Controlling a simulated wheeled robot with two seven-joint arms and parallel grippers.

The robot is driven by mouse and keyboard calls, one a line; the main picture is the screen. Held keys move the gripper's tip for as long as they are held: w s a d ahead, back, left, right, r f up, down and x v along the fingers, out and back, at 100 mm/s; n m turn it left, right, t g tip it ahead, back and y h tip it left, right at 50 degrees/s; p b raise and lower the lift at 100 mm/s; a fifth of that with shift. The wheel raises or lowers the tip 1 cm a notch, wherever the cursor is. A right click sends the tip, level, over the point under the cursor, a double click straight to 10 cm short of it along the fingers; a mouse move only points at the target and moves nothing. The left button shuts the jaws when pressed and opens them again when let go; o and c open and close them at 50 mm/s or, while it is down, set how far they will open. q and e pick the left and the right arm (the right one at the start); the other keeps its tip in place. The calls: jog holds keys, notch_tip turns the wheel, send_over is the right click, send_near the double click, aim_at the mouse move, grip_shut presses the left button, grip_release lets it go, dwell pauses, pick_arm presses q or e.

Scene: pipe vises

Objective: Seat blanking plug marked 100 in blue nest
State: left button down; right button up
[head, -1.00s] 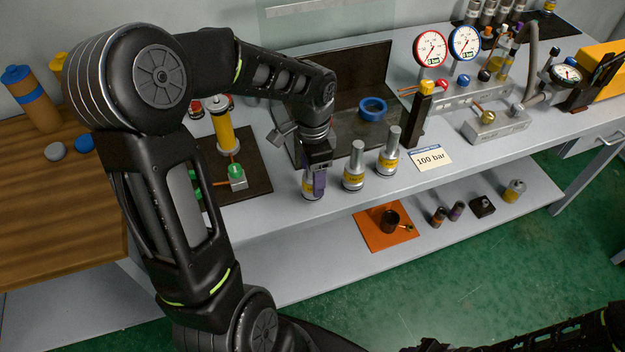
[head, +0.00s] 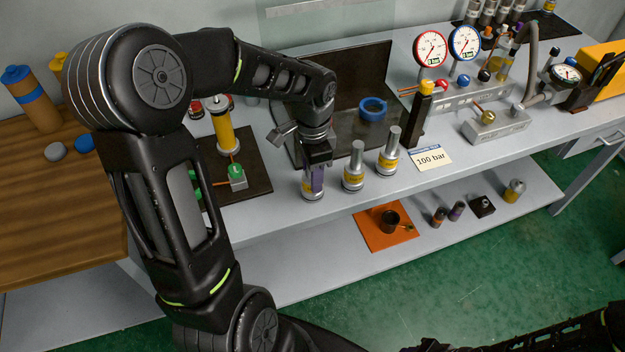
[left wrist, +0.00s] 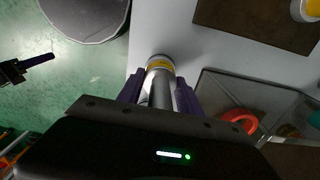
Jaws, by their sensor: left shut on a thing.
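My left gripper (head: 316,180) is shut on the leftmost of three metal plugs, the held plug (head: 312,190), at the bench's front edge. In the left wrist view the purple fingers (left wrist: 159,95) flank the stem of the held plug (left wrist: 159,66). Two like plugs with yellow bands, the middle one (head: 353,170) and the right one (head: 388,155), stand beside it; I cannot read their marks. The blue nest (head: 373,107), a ring, lies in the dark tray behind them and is empty. A black gripper (left wrist: 38,60), likely my right, shows at the wrist view's left edge; its opening is unclear.
A "100 bar" card (head: 430,158) lies right of the plugs. A dark post with a yellow top (head: 420,110) stands by the tray. A red ring (left wrist: 240,121) shows in the tray in the wrist view. Gauges (head: 430,48) stand behind. A lower shelf (head: 330,255) holds an orange mat.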

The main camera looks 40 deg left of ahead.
pick_arm(q)
notch_tip(320, 180, up, 10)
jog(key=shift+r+b, duration=0.1)
jog(key=shift+b, duration=0.5)
dwell(0.5)
